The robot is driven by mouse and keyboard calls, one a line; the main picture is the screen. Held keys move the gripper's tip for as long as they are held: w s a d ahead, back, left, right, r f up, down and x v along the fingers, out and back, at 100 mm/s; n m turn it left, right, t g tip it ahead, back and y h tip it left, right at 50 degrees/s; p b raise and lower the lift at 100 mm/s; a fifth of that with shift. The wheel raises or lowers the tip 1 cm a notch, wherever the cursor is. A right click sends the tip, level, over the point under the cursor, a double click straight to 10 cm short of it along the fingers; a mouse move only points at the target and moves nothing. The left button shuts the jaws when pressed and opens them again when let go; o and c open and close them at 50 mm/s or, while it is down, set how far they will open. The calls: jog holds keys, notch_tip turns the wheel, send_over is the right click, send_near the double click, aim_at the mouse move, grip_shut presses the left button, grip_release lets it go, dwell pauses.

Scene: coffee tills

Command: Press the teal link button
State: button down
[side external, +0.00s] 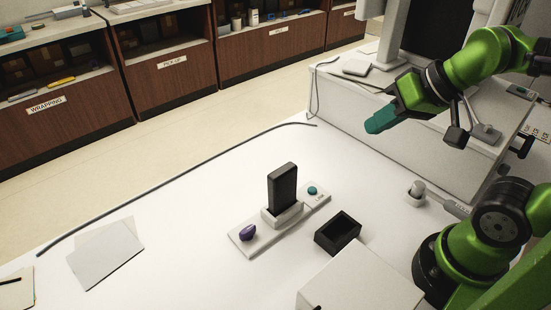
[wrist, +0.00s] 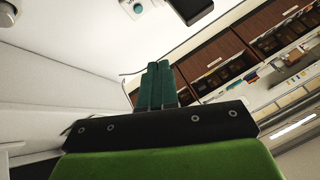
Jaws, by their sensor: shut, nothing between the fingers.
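The teal link button (side external: 312,190) is a small round cap on the right end of a long white base (side external: 262,242). It also shows at the top edge of the wrist view (wrist: 138,8). A dark upright handset (side external: 283,186) stands in a white cradle in the middle of the base, left of the button. My gripper (side external: 372,126) has teal fingers, is shut and empty, and is raised above the counter, to the upper right of the button and well apart from it. The fingers lie side by side in the wrist view (wrist: 158,68).
A purple knob (side external: 248,233) sits on the base's left end. A black open box (side external: 338,233) and a white box (side external: 362,284) stand in front of it, to the right. A small grey-topped piece (side external: 416,191) stands near my arm. Paper sheets (side external: 105,252) lie left; the counter between is clear.

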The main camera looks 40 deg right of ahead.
jog(key=m+g+h, duration=0.2)
jog(key=m+g, duration=0.5)
jog(key=m, duration=0.4)
send_over(313, 190)
notch_tip(313, 190, down, 14)
jog(key=shift+w+f+m, duration=0.1)
jog(key=shift+f+m, duration=0.65)
jog(key=shift+f, duration=1.2)
jog(key=shift+w+f+m, duration=0.1)
jog(key=shift+f+m, duration=0.65)
jog(key=shift+f, duration=1.15)
jog(key=shift+f, duration=0.15)
jog(key=shift+f, duration=0.3)
jog(key=shift+s, duration=0.1)
jog(key=shift+r, duration=0.1)
